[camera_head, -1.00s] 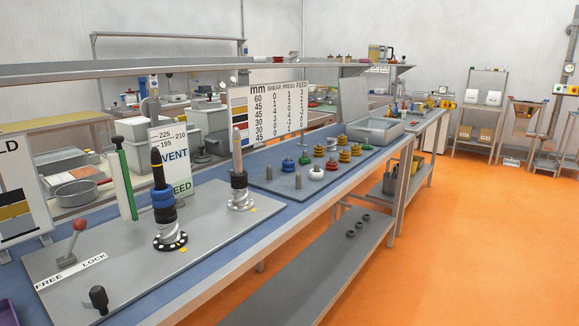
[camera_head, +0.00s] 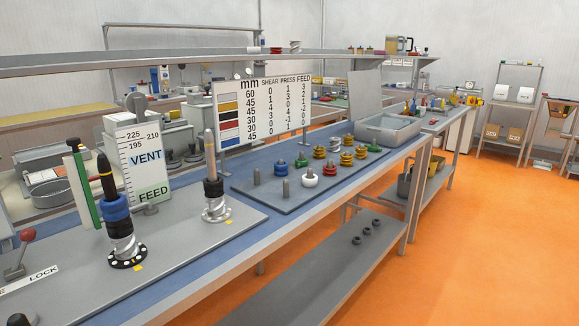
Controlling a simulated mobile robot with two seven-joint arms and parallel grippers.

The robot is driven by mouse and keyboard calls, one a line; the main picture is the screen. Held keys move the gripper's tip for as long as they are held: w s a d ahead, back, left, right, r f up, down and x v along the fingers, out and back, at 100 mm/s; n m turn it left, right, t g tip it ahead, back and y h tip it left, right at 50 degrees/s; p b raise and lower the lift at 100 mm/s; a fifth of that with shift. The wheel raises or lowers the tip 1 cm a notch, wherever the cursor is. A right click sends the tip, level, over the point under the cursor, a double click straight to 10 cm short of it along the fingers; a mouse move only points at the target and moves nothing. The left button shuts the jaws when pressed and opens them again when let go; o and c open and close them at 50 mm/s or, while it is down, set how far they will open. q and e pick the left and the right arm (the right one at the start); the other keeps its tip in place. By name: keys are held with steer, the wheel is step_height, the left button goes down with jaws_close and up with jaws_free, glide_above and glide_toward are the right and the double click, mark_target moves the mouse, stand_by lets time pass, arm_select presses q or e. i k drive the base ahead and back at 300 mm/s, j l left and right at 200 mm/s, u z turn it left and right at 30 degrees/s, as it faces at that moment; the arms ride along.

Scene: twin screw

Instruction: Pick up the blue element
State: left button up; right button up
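A small blue element (camera_head: 281,167) sits on the grey plate (camera_head: 272,196) with several other coloured elements, just left of a green one (camera_head: 301,160). More blue rings (camera_head: 117,208) are on the left upright shaft (camera_head: 106,175), with a dark part above them and silver screw pieces below. A second shaft (camera_head: 209,150) stands to its right with silver pieces at its foot and no blue on it. Neither of my grippers is in view.
A white element (camera_head: 310,179), a red one (camera_head: 309,168) and several yellow ones (camera_head: 347,158) share the plate, along with bare grey pegs (camera_head: 256,177). A number chart (camera_head: 263,108) stands behind. A grey tray (camera_head: 390,131) lies beyond. Open orange floor (camera_head: 470,240) is on the right.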

mark_target(280, 171)
steer(key=i+l, duration=0.2)
steer(key=l, duration=0.15)
steer(key=i+l, duration=0.25)
steer(key=l, duration=0.15)
steer(key=i+l+u, duration=0.1)
steer(key=l, duration=0.25)
steer(key=i+l, duration=0.5)
steer(key=l, duration=0.3)
steer(key=i+l, duration=0.2)
steer(key=l, duration=0.15)
steer(key=u, duration=0.05)
